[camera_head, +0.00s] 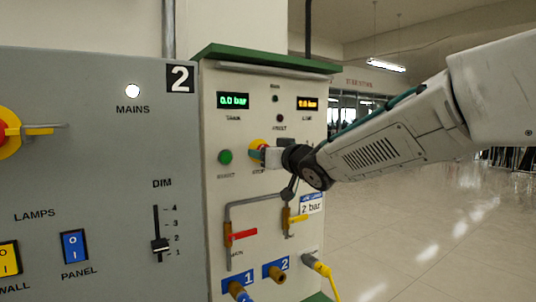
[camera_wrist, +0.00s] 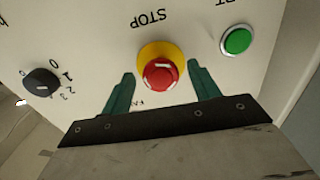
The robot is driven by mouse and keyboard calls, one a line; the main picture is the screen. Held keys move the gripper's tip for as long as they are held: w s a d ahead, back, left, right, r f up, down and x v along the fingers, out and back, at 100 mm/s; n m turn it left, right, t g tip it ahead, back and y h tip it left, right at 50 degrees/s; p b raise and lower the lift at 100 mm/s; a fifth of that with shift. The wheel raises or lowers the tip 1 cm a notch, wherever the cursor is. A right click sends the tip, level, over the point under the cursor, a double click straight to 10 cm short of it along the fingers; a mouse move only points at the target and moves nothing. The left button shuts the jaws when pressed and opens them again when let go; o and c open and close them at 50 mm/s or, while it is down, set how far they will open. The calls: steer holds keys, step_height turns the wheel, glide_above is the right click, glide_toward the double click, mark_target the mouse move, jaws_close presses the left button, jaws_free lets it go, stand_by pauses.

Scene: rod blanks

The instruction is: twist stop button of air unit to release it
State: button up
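The red stop button (camera_wrist: 160,75) sits on a yellow round base under the word STOP in the wrist view, where the picture is upside down. In the head view its yellow edge (camera_head: 256,144) shows on the air unit (camera_head: 228,75), mostly hidden by my gripper. My gripper (camera_wrist: 162,84) is open, with one green finger on each side of the red button. Gaps show between the button and both fingers. Whether the fingers reach past the button's face is hard to tell.
A green button (camera_head: 225,157) lies left of the stop button in the head view. A black rotary knob (camera_wrist: 40,82) shows in the wrist view. Below are a red-handled valve (camera_head: 241,235) and a yellow-handled valve (camera_head: 297,218). A grey panel (camera_head: 90,150) stands at left; open floor lies right.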

steer(key=shift+s, duration=0.1)
steer(key=v, duration=0.7)
steer(key=shift+s+d, duration=0.25)
steer(key=s+d+f+m+g+h, duration=0.2)
steer(key=d+f+g+h, duration=0.1)
steer(key=d+f+h, duration=0.65)
steer(key=s+d+f+m+g, duration=0.2)
steer(key=s+d+f+g, duration=0.1)
steer(key=s+d+f, duration=0.4)
steer(key=s+d+f+m+g, duration=0.1)
steer(key=s+d+f+g, duration=0.1)
steer(key=s, duration=0.7)
steer(key=s+d+f+g, duration=0.2)
steer(key=s+g, duration=0.1)
steer(key=s, duration=0.7)
steer(key=s+d+f+m+g, duration=0.1)
steer(key=s+d+f+g, duration=0.1)
steer(key=s, duration=0.8)
steer(key=shift+d+m+g, duration=0.3)
steer(key=shift+d+g, duration=0.1)
steer(key=shift+d, duration=0.1)
